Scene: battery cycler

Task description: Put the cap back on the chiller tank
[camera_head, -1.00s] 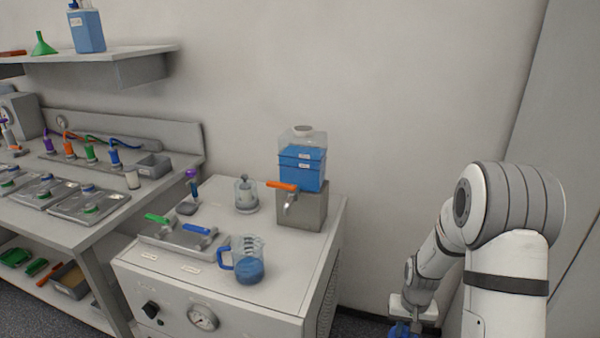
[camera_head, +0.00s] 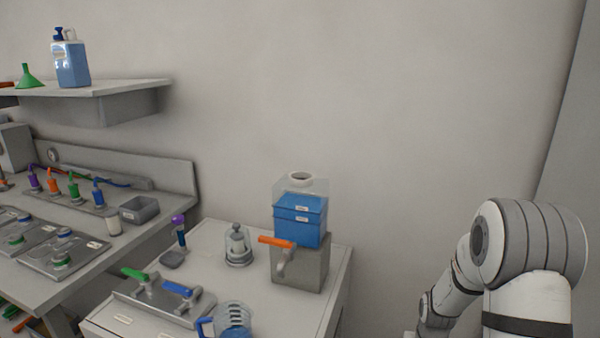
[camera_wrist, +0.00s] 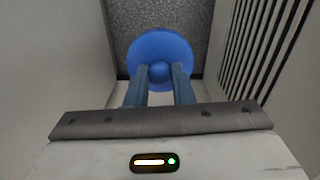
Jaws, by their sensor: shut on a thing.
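The chiller tank (camera_head: 301,219) is a clear box with blue liquid, standing on a grey block on the white cabinet. Its round white neck (camera_head: 300,177) on top is open, with no cap on it. In the wrist view, my gripper (camera_wrist: 160,75) is shut on the blue cap (camera_wrist: 160,48), a round disc with a small knob between the fingertips. The cap hangs over the dark floor, beside a pale panel. In the head view my arm is at the lower right, and the gripper and cap are out of frame.
An orange-handled tap (camera_head: 278,243) sticks out from the grey block. A blue-handled jug (camera_head: 232,320), a glass vessel (camera_head: 238,246) and a tray with green and blue valve handles (camera_head: 160,298) share the cabinet top. A shelf (camera_head: 100,88) hangs at upper left. Space above the tank is clear.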

